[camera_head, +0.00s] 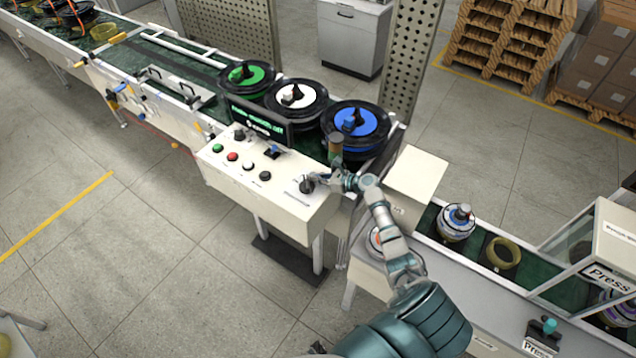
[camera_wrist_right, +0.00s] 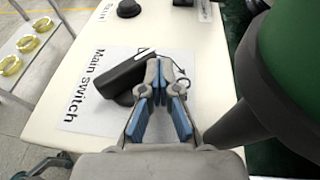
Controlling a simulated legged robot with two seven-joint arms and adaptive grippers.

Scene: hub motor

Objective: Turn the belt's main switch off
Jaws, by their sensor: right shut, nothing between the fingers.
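The main switch (camera_head: 306,185) is a black knob at the right end of the white control panel. In the right wrist view the black switch (camera_wrist_right: 128,80) lies at a slant on a white label reading "Main switch". My right gripper (camera_head: 318,180) is at the switch, coming from the right. In the wrist view its fingers (camera_wrist_right: 158,72) are shut with nothing between them, their tips beside the handle's right end. They overlap part of it, and I cannot tell whether they touch. The switch's on/off marks are not readable. My left gripper is out of view.
The control panel (camera_head: 283,205) also has green, red, white and black buttons. A dark green cylinder (camera_wrist_right: 295,50) stands close on the right in the wrist view. Reels (camera_head: 357,125) stand behind the panel. A white box (camera_head: 416,172) and a second conveyor are at right.

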